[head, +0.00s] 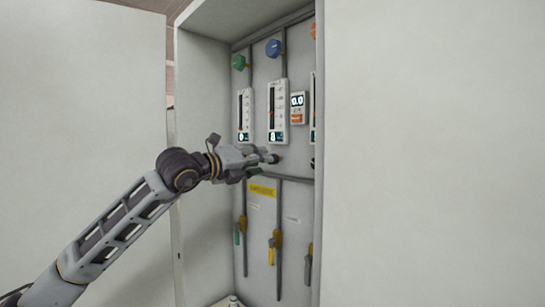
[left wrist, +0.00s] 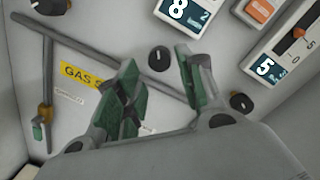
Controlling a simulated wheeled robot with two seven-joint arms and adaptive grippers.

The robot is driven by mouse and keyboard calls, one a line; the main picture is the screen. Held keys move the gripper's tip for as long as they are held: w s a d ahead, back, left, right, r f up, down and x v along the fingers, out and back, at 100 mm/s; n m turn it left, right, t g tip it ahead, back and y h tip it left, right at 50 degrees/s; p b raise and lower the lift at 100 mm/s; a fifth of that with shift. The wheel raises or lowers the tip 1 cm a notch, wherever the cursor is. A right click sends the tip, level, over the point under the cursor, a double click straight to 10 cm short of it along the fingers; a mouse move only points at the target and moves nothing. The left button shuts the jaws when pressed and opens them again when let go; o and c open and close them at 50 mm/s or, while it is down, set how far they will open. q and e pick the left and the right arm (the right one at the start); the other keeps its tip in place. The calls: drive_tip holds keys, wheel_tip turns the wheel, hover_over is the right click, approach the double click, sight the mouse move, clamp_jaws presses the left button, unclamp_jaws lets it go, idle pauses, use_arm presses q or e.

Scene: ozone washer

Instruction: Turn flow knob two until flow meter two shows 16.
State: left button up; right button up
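Flow meter two (head: 278,108) is a white upright gauge with a dark slot on the panel. Its display (left wrist: 178,9) reads 8 in the left wrist view, beside a small 2. Flow knob two (left wrist: 159,60) is a round black knob near that display. My left gripper (head: 268,157) reaches the panel below the meter. In the left wrist view its green-padded fingers (left wrist: 157,66) are apart, with the knob showing between their tips; I cannot tell whether they touch it. In the head view the gripper largely hides the knob. My right gripper is not in view.
Another flow meter (head: 245,115) stands left of meter two. Another display (left wrist: 265,68) reads 5, with a black knob (left wrist: 240,102) near it. Pipes, yellow-handled valves (head: 272,248) and a yellow label (head: 262,190) lie below. Cabinet side walls (head: 205,150) flank the panel.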

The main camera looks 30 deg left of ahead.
use_arm(q)
drive_tip(key=shift+p+x, duration=1.45)
drive_tip(key=shift+x, duration=1.8)
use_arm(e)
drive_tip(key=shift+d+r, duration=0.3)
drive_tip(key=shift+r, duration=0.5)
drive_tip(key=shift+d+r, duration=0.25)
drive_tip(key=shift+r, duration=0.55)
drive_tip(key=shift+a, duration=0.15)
use_arm(q)
drive_tip(key=shift+d, duration=0.1)
drive_tip(key=c, duration=0.8)
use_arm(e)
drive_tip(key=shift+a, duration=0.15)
